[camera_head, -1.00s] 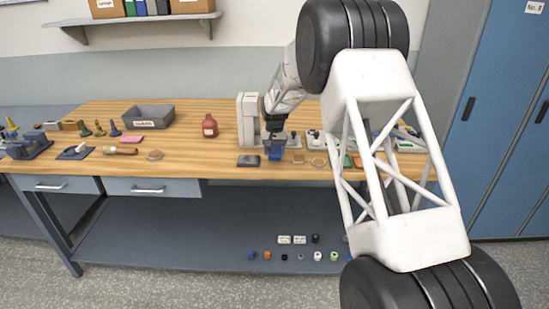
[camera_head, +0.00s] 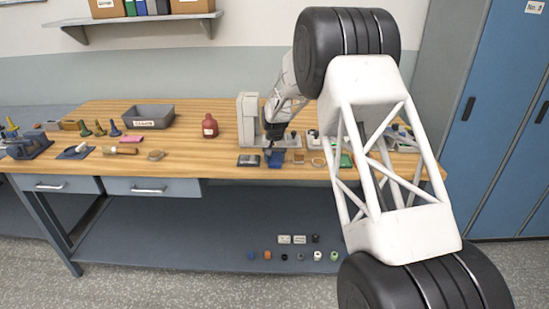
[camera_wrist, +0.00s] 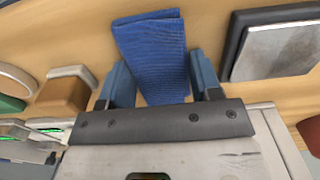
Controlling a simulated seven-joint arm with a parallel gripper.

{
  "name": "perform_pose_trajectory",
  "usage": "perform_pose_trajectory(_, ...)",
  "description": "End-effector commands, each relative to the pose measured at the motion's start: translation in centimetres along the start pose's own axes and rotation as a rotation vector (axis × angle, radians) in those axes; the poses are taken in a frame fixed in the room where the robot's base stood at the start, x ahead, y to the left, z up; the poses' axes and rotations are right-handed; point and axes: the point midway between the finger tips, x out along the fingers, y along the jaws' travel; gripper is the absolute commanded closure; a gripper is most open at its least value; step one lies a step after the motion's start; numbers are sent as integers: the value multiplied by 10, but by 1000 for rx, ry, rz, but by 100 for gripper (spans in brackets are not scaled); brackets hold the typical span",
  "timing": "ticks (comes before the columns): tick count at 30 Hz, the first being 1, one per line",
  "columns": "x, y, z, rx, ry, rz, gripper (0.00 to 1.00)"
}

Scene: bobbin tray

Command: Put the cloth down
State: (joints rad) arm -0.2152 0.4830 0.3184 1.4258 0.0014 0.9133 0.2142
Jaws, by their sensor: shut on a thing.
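The cloth (camera_head: 276,160) is blue and hangs folded at the front part of the wooden workbench. In the wrist view the cloth (camera_wrist: 152,45) shows a ribbed weave and sits between the two blue fingers. My gripper (camera_head: 275,146) is shut on the cloth and points down at the bench. In the wrist view my gripper (camera_wrist: 160,80) covers the cloth's near end. The cloth's lower edge is at or close to the bench top; I cannot tell whether it touches.
A dark-framed grey plate (camera_head: 249,160) lies just left of the cloth. A small wooden block (camera_head: 298,158) and a ring (camera_head: 318,162) are to its right. A red bottle (camera_head: 210,127) and a grey bin (camera_head: 148,117) stand further left. Bare bench (camera_head: 200,160) lies left of the plate.

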Motion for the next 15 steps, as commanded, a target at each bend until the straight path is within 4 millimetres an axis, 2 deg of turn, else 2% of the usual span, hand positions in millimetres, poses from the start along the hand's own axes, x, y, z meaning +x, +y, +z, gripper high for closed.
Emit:
perform_pose_trajectory(3,7,0,0,0,-2,0,67)
perform_pose_trajectory(4,7,0,0,0,-2,0,40)
perform_pose_trajectory(9,9,1,1,0,-4,1,16)
perform_pose_trajectory(15,12,3,1,0,-7,3,16)
